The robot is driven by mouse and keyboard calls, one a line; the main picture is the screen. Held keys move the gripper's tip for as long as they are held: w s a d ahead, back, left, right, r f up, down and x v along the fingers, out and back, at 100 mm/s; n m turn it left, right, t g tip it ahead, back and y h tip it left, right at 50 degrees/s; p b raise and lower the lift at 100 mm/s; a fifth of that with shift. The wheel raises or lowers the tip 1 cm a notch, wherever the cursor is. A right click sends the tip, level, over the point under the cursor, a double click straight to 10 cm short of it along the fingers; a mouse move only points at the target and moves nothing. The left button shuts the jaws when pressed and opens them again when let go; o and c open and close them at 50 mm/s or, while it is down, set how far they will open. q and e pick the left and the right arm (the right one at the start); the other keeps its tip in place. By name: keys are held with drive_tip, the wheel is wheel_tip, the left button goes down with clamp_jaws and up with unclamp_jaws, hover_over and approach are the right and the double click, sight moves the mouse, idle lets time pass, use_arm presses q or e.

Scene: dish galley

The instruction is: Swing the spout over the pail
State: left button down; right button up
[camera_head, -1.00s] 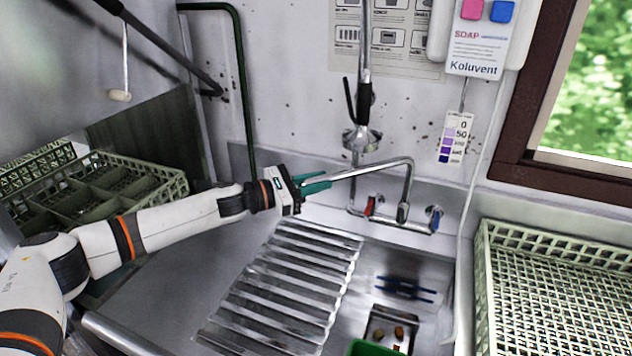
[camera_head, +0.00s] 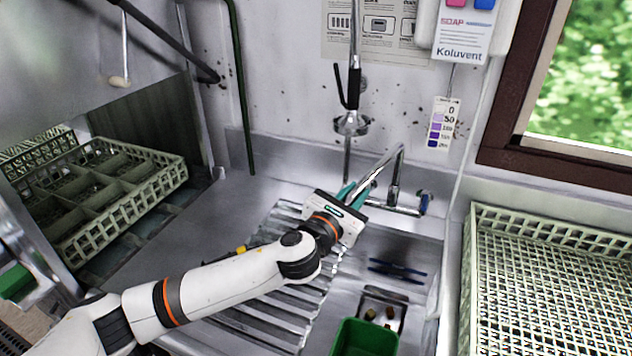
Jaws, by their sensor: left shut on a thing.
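The chrome spout (camera_head: 381,164) arches from the wall tap toward the front left, over the sink area. My left gripper (camera_head: 354,196) is shut on the spout near its free end, with its teal fingers around the tube. The hand hides the spout's tip. The green pail (camera_head: 365,338) stands in the sink at the bottom edge of the picture, in front of the gripper and only partly in view. My right gripper is not in view.
A ribbed drainboard (camera_head: 262,318) lies left of the basin, partly under my left arm. Dark blue utensils (camera_head: 398,270) and a drain basket (camera_head: 382,310) are in the sink. A pale rack (camera_head: 545,270) stands at right; another crate (camera_head: 125,205) stands at left.

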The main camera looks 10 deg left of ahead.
use_arm(q)
drive_tip(key=shift+s+d+n+t+y+p, duration=0.25)
drive_tip(key=shift+d+n+y, duration=0.2)
drive_tip(key=shift+d+y, duration=0.35)
drive_tip(key=shift+s+d+n+t+y+p, duration=0.15)
drive_tip(key=shift+s+d+n+y, duration=0.3)
drive_tip(key=shift+d, duration=0.6)
drive_tip(key=shift+s+d+n+t+y+p, duration=0.1)
drive_tip(key=shift+s+d+n+t+y, duration=0.25)
drive_tip(key=shift+d+y, duration=0.45)
drive_tip(key=shift+w+d, duration=0.1)
drive_tip(key=c, duration=1.6)
unclamp_jaws()
drive_tip(key=o, duration=0.3)
drive_tip(key=shift+d, duration=0.1)
drive_tip(key=s+a+b, duration=0.2)
drive_tip(key=s, duration=0.9)
drive_tip(key=shift+s+a, duration=0.2)
drive_tip(key=shift+s, duration=0.15)
